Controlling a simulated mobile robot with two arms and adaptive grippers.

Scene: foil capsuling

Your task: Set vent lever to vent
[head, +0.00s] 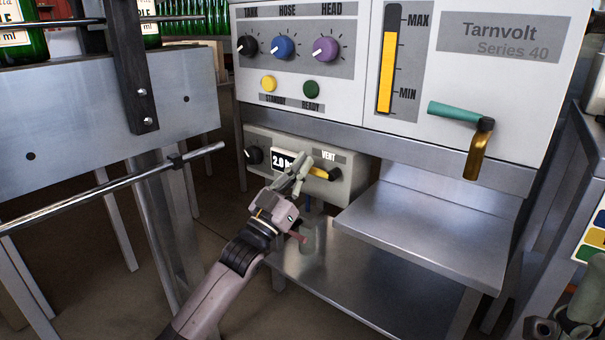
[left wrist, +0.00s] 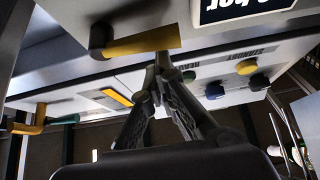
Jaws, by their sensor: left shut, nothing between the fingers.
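My left gripper (head: 303,162) is shut and empty. Its fingertips (left wrist: 163,62) are at the lever's free end; I cannot tell whether they touch it. My right gripper (head: 572,322) is partly in view at the lower right corner.
Above is the Tarnvolt panel (head: 480,75) with several knobs and a teal and brass handle (head: 472,130). A metal shelf (head: 430,225) juts out right of the box. A conveyor frame (head: 100,125) with green bottles (head: 22,45) stands at left.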

